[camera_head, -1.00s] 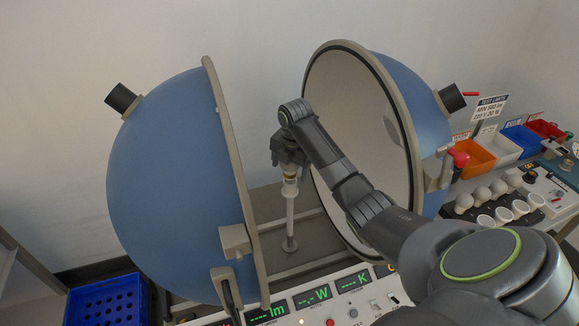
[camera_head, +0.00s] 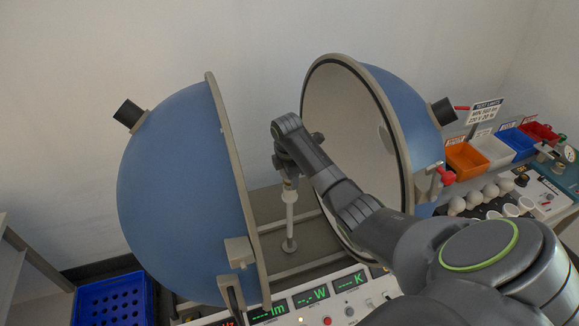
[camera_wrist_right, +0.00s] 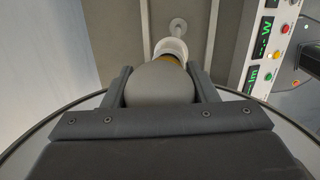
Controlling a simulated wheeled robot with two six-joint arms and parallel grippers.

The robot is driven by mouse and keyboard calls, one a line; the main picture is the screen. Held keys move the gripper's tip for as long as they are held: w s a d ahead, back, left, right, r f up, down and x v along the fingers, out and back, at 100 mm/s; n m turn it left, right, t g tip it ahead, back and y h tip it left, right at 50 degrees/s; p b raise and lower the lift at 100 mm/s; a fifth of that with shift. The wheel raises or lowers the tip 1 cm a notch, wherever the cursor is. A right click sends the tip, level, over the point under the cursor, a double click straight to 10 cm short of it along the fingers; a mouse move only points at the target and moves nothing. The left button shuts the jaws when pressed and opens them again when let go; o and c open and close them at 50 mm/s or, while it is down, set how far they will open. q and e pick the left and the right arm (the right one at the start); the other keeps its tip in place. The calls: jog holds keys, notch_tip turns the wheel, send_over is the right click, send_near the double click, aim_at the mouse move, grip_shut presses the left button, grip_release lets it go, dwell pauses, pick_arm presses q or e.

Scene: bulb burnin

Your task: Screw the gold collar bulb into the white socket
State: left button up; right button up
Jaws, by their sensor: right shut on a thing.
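My right gripper (camera_head: 287,168) is between the two open sphere halves, right above the white socket (camera_head: 290,196) on its upright post. In the right wrist view, its two fingers (camera_wrist_right: 160,88) are shut on a pale round bulb (camera_wrist_right: 158,84). A thin gold collar (camera_wrist_right: 172,58) shows between the bulb and the white socket (camera_wrist_right: 170,47). The bulb's base is at the socket mouth; how deep it sits is hidden. In the head view the fingers hide most of the bulb. My left gripper is out of view.
Blue sphere halves (camera_head: 180,190) and (camera_head: 405,105) stand close on either side of my right arm. A control panel (camera_head: 330,295) with green displays lies in front. Several bulbs (camera_head: 475,199), white cups and coloured bins (camera_head: 467,157) are at right. A blue crate (camera_head: 112,300) is lower left.

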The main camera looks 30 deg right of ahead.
jog(key=shift+m, duration=1.1)
jog(key=m+g, duration=0.1)
jog(key=m, duration=0.4)
jog(key=shift+s+m+h, duration=0.1)
jog(key=shift+m+h, duration=0.2)
jog(key=m+g, duration=0.1)
jog(key=m, duration=0.3)
jog(key=shift+s+f+m, duration=0.1)
jog(key=shift+m, duration=0.2)
jog(key=m, duration=0.3)
jog(key=shift+m+g, duration=0.3)
jog(key=o, duration=0.8)
jog(key=shift+o, duration=0.2)
